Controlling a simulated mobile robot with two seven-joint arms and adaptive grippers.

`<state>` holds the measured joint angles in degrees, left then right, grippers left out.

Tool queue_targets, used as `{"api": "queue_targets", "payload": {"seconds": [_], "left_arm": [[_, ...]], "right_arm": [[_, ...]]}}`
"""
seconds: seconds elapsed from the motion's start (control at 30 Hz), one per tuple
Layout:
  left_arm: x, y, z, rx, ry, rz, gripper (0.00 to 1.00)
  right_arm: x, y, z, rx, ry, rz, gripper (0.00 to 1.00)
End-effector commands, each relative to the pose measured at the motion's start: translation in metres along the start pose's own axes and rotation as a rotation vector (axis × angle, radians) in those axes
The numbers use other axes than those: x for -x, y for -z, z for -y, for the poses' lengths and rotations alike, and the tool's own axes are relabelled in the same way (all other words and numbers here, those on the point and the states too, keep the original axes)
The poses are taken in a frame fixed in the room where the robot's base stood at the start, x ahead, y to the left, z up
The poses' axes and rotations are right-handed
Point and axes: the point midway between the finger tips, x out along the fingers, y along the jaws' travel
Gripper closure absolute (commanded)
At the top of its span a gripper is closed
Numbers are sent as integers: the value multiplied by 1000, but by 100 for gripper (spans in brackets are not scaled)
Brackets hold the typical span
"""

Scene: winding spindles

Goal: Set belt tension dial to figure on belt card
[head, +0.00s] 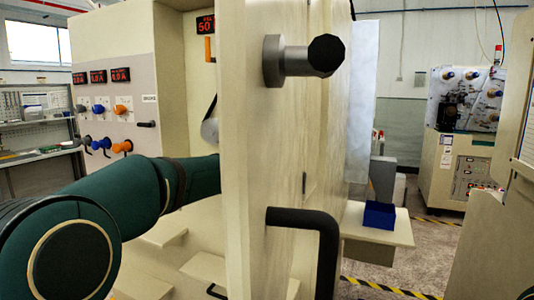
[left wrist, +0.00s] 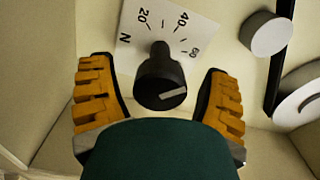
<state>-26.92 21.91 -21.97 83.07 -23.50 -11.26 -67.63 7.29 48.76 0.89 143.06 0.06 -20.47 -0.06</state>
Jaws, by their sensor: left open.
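The belt tension dial is a black knob (left wrist: 162,82) in front of a white scale plate (left wrist: 150,25) marked 20, 40, 60 and N, in the left wrist view. A pale bar on the knob's face lies nearly crosswise, its right end slightly higher. My left gripper (left wrist: 163,85) is open, with one orange-padded finger on each side of the knob and a gap on both sides. In the head view my left arm reaches behind the cabinet door, which hides the gripper and dial. I cannot make out a belt card. My right gripper is not in view.
The open cabinet door (head: 262,190) stands close in front, with a black handle (head: 318,235) and a round knob. A red display (head: 205,25) reads about 50. In the wrist view a white roller (left wrist: 266,34) and black belt (left wrist: 279,62) are right of the dial.

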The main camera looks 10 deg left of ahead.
Motion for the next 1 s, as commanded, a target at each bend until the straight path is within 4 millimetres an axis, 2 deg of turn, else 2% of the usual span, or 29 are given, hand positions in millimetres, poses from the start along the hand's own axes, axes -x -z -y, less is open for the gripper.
{"api": "queue_targets", "payload": {"seconds": [0.17, 0.6, 0.8, 1.0], "left_arm": [[18, 1, 1, 1, 1, -2, 23], [95, 2, 1, 4, 2, -4, 23], [113, 1, 1, 2, 2, -2, 23], [119, 0, 0, 1, 1, 0, 23]], "right_arm": [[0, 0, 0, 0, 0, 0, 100], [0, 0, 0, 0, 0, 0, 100], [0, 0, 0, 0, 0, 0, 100], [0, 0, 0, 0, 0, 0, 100]]}}
